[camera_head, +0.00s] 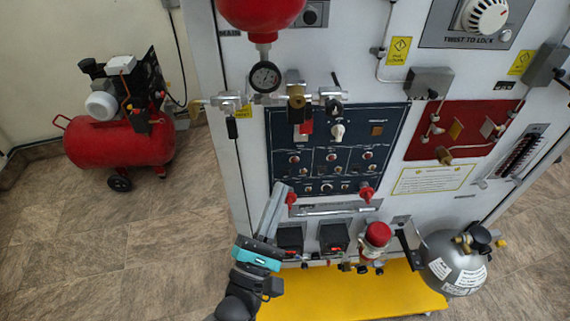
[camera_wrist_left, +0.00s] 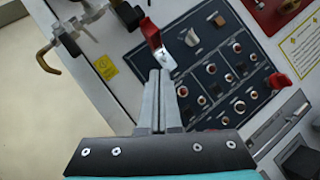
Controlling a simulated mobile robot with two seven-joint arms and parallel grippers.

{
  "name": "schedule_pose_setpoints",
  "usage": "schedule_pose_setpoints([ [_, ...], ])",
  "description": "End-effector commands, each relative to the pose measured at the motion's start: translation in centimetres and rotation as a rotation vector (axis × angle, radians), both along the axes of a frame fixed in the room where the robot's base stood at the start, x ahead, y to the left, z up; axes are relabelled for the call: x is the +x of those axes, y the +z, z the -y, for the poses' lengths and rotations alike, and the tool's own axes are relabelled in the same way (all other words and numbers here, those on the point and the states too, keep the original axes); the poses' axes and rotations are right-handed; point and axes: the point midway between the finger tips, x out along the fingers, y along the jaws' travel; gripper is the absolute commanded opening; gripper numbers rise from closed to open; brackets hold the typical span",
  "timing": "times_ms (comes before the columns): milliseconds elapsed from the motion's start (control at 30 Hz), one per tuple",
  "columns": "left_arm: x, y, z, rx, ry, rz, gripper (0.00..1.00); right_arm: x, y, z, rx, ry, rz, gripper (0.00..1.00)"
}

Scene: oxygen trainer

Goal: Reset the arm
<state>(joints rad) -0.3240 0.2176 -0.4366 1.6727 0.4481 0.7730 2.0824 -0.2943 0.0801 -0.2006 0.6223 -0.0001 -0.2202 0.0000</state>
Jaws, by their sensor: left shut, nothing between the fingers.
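My left gripper (camera_head: 282,188) reaches up from the bottom of the head view in front of the trainer's lower left part. Its two long grey fingers lie together, empty; they also show in the left wrist view (camera_wrist_left: 158,75). In the head view the fingertips appear beside a red knob (camera_head: 291,198) at the lower left of the dark blue control panel (camera_head: 350,115). In the wrist view they overlap the panel's left edge, below a red-and-white switch (camera_wrist_left: 152,35). I cannot tell whether they touch anything. My right gripper is not in view.
A gauge (camera_head: 265,77) and piping sit above the blue panel. A red-capped valve (camera_head: 377,234) and a grey tank (camera_head: 452,265) stick out at lower right. A yellow base (camera_head: 350,294) lies below. A red compressor (camera_head: 120,140) stands left; the floor between is clear.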

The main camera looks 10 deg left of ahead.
Motion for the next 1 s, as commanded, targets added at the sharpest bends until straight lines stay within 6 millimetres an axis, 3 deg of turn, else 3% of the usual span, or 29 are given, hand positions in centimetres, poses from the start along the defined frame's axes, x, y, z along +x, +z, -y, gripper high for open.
schedule_pose_setpoints([
  [167,0.0,-0.2,0.0,0.006,0.002,-0.003,0.00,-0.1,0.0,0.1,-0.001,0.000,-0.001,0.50],
  [233,0.1,-1.2,0.1,0.046,0.010,-0.020,0.00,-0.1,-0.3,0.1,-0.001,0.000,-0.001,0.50],
  [367,0.4,-6.6,0.2,0.258,0.047,-0.108,0.00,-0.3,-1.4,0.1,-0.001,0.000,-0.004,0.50],
  [533,-0.5,-18.8,-0.3,0.756,0.066,-0.290,0.00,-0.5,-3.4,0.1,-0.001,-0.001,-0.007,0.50],
  [667,-3.0,-28.3,-1.4,1.155,0.002,-0.412,0.00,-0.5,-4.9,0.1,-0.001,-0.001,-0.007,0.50],
  [800,-7.5,-37.7,-3.1,1.564,-0.154,-0.504,0.00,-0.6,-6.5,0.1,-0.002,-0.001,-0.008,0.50],
  [867,-10.0,-41.5,-4.0,1.727,-0.251,-0.528,0.00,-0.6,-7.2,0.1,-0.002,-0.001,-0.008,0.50],
  [1000,-17.0,-49.1,-6.2,2.067,-0.549,-0.537,0.00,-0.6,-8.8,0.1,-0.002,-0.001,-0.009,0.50],
])
